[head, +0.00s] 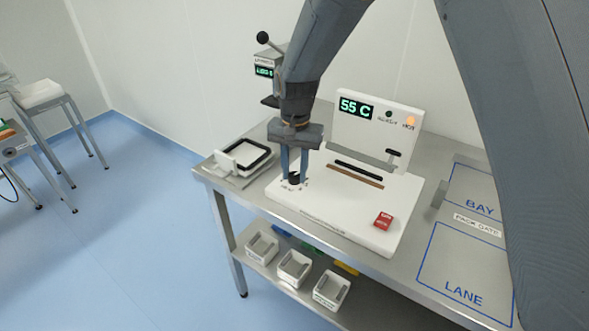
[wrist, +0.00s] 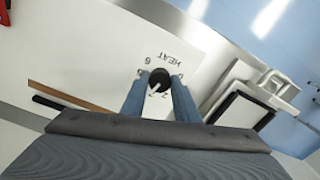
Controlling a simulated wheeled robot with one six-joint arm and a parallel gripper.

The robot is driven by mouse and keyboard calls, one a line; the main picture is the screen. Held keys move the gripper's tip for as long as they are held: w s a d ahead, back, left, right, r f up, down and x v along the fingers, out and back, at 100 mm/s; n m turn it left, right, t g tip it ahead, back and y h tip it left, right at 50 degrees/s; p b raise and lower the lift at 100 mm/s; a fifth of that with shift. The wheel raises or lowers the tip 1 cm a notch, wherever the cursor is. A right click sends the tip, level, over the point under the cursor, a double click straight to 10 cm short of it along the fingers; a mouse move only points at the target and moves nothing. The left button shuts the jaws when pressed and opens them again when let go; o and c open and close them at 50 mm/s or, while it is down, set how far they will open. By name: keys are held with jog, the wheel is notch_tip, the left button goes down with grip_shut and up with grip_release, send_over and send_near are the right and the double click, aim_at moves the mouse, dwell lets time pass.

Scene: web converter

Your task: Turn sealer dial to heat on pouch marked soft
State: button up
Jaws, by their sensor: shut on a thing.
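The white sealer (head: 335,200) stands on a steel table, with a green display reading "55 C" (head: 355,108) on its upright panel. A lit orange lamp (head: 410,120) sits at the panel's right. The black heat dial (head: 294,178) is on the sealer's left front corner; in the wrist view the dial (wrist: 158,81) has a white pointer and "HEAT" printed beside it, with some scale numbers. My gripper (head: 294,172) points down with its fingers shut on the dial, one on each side. I see no pouch marked soft. Part of the dial's scale is hidden by my fingers.
A red label block (head: 383,220) sits at the sealer's front right. A black-framed tray (head: 243,157) lies left of the sealer. Blue-outlined areas marked "BAY" (head: 480,208) and "LANE" (head: 463,294) are at the right. White bins (head: 295,266) stand on the lower shelf.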

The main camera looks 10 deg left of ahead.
aim_at(294, 176)
jog(key=shift+a+r+m+p, duration=0.15)
jog(key=shift+m+p, duration=0.3)
jog(key=shift+m, duration=1.85)
jog(key=o, duration=1.1)
jog(key=shift+c, duration=0.2)
notch_tip(294, 176, up, 8)
jog(key=shift+f+b, duration=0.2)
jog(key=shift+b, duration=1.05)
